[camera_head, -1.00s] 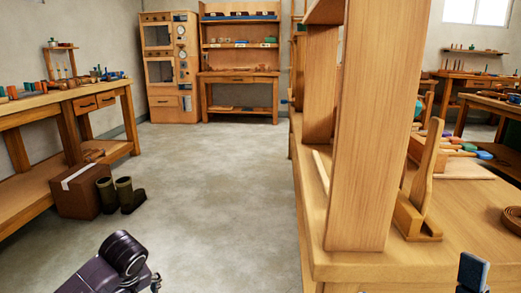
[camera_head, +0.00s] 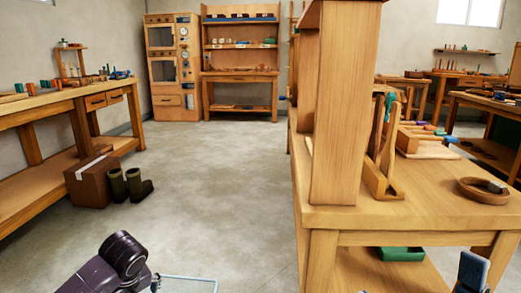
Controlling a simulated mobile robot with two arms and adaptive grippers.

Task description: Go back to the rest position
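My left arm, dark purple-black, comes in at the bottom left, with the edge of my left gripper (camera_head: 154,284) at the bottom border. Its fingertips are mostly cut off, so whether it is open or shut does not show. A dark piece of my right gripper (camera_head: 472,272) shows at the bottom right, in front of the wooden workbench (camera_head: 430,215). The rest of it is out of frame. No held object can be made out in either gripper.
The bare floor (camera_head: 220,185) is open ahead. A left bench (camera_head: 60,105), a brown box (camera_head: 90,182) and boots (camera_head: 128,187) line the left. A pale blue rim (camera_head: 190,278) shows at the bottom.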

